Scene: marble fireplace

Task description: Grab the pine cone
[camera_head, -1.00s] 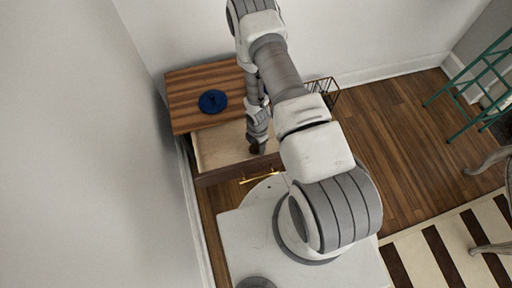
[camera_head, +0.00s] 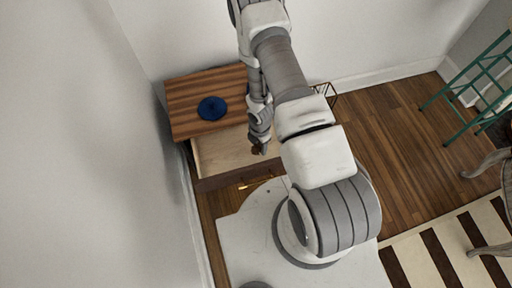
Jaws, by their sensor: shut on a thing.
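My gripper (camera_head: 259,146) hangs over the open drawer (camera_head: 215,158) of a small wooden cabinet. It is shut on the pine cone (camera_head: 256,150), a small brown thing at the fingertips, mostly hidden by the fingers. The fingertips are over the right part of the drawer; I cannot tell exactly how high above its floor. The visible part of the drawer floor is bare.
A dark blue round object (camera_head: 212,108) lies on the striped wooden cabinet top (camera_head: 185,95). The drawer front has a gold handle (camera_head: 255,183). A wire basket (camera_head: 326,92) stands right of the cabinet. A green metal stand (camera_head: 470,90) and striped rug (camera_head: 440,250) are at right.

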